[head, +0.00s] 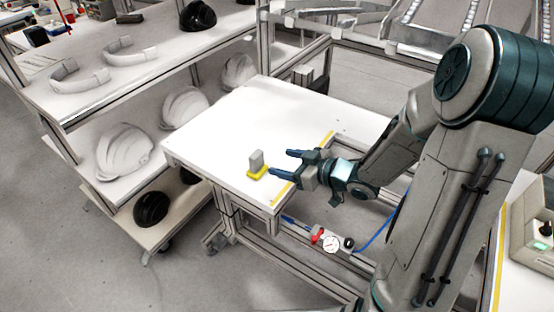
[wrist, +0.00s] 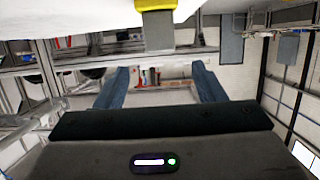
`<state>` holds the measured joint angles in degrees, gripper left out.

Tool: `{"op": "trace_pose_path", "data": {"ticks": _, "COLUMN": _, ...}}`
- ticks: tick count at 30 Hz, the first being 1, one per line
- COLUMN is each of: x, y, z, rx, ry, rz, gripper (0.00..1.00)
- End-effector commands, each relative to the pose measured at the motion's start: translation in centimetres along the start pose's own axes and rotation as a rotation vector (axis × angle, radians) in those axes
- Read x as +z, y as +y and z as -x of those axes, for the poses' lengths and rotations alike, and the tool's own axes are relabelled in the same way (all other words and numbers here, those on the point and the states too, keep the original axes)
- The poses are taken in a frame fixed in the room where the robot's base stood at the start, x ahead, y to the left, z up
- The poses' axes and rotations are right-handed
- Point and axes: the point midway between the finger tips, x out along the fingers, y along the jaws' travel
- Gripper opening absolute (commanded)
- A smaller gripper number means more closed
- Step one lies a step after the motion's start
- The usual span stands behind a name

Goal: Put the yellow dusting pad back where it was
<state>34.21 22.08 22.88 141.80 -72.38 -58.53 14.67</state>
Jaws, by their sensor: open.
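A shelf rack (head: 85,95) with white helmet shells (head: 124,150) and black ones (head: 151,207) stands at the left. A yellow strip (head: 283,191) marks the table's right edge. The table's back part is clear. A gauge (head: 331,243) sits below the front edge.

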Motion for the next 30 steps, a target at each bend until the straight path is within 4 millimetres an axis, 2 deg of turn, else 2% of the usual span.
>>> {"op": "trace_pose_path", "data": {"ticks": 6, "x": 0.1, "y": 0.4, "z": 0.5, "rx": 0.024, "ry": -0.025, "rz": 0.009, "gripper": 0.63}}
{"op": "trace_pose_path", "data": {"ticks": 11, "x": 0.5, "y": 2.8, "z": 1.2, "rx": 0.179, "ry": -0.181, "rz": 0.049, "gripper": 0.63}}
{"op": "trace_pose_path", "data": {"ticks": 15, "x": 0.4, "y": 5.6, "z": 3.7, "rx": 0.394, "ry": -0.375, "rz": 0.056, "gripper": 0.63}}
{"op": "trace_pose_path", "data": {"ticks": 20, "x": -0.3, "y": 6.7, "z": 8.2, "rx": 0.615, "ry": -0.564, "rz": -0.017, "gripper": 0.63}}
{"op": "trace_pose_path", "data": {"ticks": 23, "x": -0.8, "y": 5.8, "z": 11.2, "rx": 0.719, "ry": -0.659, "rz": -0.103, "gripper": 0.63}}
{"op": "trace_pose_path", "data": {"ticks": 26, "x": -1.2, "y": 3.9, "z": 13.9, "rx": 0.787, "ry": -0.741, "rz": -0.217, "gripper": 0.63}}
{"op": "trace_pose_path", "data": {"ticks": 30, "x": -1.6, "y": -0.5, "z": 16.8, "rx": 0.808, "ry": -0.833, "rz": -0.406, "gripper": 0.63}}
